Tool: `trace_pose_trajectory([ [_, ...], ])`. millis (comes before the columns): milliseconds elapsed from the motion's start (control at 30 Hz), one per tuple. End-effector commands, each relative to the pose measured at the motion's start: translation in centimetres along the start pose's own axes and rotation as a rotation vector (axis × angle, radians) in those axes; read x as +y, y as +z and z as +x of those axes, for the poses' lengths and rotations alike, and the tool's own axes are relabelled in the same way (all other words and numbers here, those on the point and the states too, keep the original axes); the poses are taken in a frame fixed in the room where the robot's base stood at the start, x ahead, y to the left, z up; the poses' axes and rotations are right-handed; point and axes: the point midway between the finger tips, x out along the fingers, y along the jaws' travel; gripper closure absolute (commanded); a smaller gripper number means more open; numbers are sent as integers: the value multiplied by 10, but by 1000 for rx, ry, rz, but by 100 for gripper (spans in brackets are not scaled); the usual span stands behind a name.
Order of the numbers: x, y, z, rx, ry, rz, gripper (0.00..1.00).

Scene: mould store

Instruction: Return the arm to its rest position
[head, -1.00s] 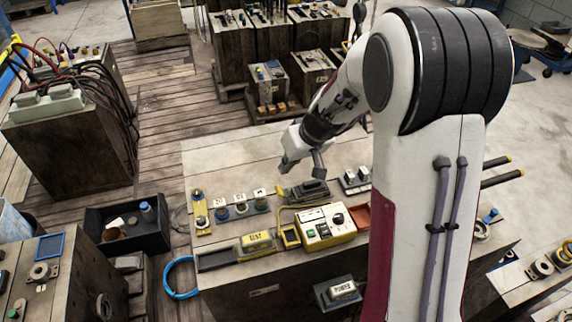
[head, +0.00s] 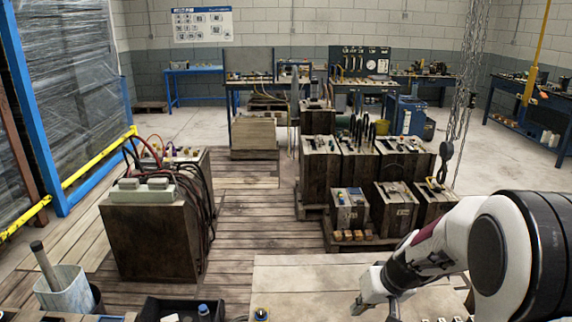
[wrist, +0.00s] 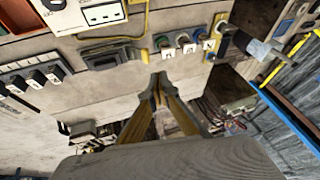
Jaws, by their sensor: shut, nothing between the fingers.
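My gripper (head: 376,300) is at the lower right of the head view, at the end of my white and black arm, over the pale bench top (head: 300,275). In the wrist view its two fingers meet at their tips (wrist: 158,80), with nothing between them. The tips are apart from the bench objects. Much of the bench top is below the head view's lower edge.
In the wrist view the bench carries a grey clamp-like part (wrist: 112,55), black switches (wrist: 34,80) and coloured knobs (wrist: 185,42). Behind the bench stand wooden crates (head: 320,170). A cabled crate (head: 155,235) is at left, and chains (head: 470,60) hang at right.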

Motion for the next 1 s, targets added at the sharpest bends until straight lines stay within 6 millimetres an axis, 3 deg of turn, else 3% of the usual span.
trace_pose_trajectory([
  [200,-6,30,2,-82,-14,87,100],
  [367,-13,54,-11,-137,-12,137,100],
  [1000,-49,128,-105,-210,81,202,100],
])
